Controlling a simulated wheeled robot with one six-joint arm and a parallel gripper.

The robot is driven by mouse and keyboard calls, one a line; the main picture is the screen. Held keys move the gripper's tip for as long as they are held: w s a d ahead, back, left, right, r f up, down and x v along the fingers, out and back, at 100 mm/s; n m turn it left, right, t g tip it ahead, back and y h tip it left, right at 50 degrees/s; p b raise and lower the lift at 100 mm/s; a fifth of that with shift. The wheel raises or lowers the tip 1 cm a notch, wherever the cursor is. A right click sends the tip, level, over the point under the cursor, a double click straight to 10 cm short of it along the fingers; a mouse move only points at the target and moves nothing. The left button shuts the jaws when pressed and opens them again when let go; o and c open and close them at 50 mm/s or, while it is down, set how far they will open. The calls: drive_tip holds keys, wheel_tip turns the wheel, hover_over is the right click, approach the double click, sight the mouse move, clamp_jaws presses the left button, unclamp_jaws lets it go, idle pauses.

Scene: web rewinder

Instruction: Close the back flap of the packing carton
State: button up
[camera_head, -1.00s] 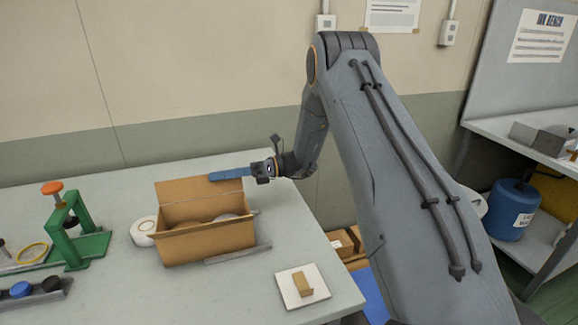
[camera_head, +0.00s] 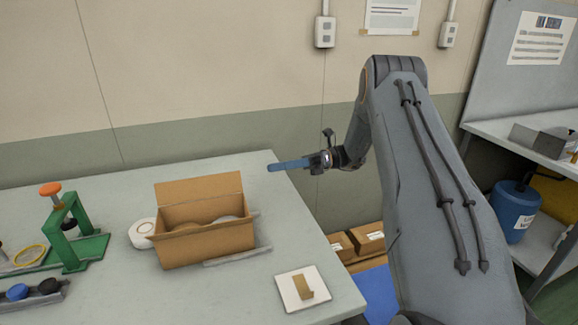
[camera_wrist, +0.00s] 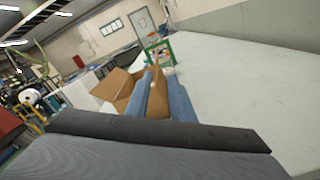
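The packing carton (camera_head: 208,247) is an open brown box on the table. Its back flap (camera_head: 198,189) stands up along the rear edge, leaning slightly back. Round rolls show inside the carton. My gripper (camera_head: 270,167) is to the right of the flap, clear of it, with its long blue fingers pointing left over the table's back right corner. In the wrist view, the carton (camera_wrist: 116,86) lies ahead beyond the two blue fingers (camera_wrist: 159,80). The fingers are apart with nothing held, and brown cardboard shows through the gap. They hide part of the carton there.
A green press (camera_head: 76,240) with an orange knob stands left of the carton, and a white roll (camera_head: 141,233) sits beside it. A white pad (camera_head: 293,300) with a small brown piece lies front right. The table (camera_head: 300,235) is bare right of the carton.

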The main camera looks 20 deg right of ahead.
drive_tip(key=d, duration=0.3)
drive_tip(key=shift+s, duration=0.15)
